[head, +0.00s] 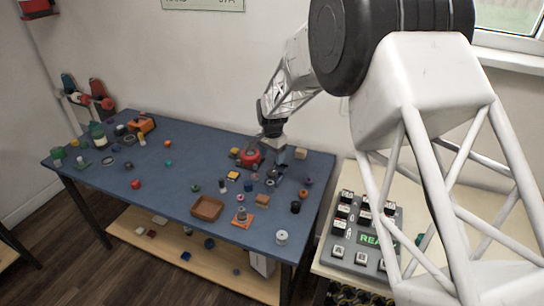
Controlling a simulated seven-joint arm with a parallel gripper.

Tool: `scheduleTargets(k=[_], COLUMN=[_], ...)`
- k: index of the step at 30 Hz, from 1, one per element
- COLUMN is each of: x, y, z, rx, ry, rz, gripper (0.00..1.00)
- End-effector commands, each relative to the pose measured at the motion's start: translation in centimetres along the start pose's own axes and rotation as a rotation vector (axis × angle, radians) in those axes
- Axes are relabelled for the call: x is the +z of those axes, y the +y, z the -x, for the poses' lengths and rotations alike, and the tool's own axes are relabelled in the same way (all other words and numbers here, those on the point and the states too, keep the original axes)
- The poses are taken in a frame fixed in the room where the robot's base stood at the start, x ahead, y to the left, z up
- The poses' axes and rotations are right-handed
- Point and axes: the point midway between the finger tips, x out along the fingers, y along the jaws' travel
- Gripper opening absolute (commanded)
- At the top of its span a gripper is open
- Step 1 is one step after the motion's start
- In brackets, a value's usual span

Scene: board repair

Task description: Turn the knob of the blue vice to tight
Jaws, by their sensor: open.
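My gripper (270,150) hangs over the right part of the blue table (190,180), pointing down. Its fingers are small and partly hidden here, but it appears open. A red device (248,158) sits just to the left of it, very close; I cannot tell if they touch. A small greyish object (272,179) stands just below and in front of my gripper. I cannot make out a blue vice or its knob for certain; blue parts blend with the tabletop. An orange device (146,124) stands at the table's far left.
A brown tray (207,208) lies near the front edge. A tan block (300,153), an orange-based piece (242,220), a white cylinder (281,237) and many small coloured parts are spread about. A keypad box (365,235) stands on the right-hand table. The table's middle has free room.

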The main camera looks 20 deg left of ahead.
Motion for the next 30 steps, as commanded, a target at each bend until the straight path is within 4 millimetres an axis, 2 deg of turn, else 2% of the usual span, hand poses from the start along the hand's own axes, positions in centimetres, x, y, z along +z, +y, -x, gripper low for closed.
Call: scheduleTargets(k=[6, 11, 17, 30], x=[-0.01, -0.03, -0.07, -0.17], y=[-0.01, -0.04, -0.13, -0.32], z=[-0.01, -0.02, -0.04, -0.19], rx=[0.000, 0.000, 0.000, 0.000], ry=[0.000, 0.000, 0.000, -0.001], rz=[0.018, 0.101, 0.316, 0.903], gripper=[0.72, 0.72, 0.72, 0.72])
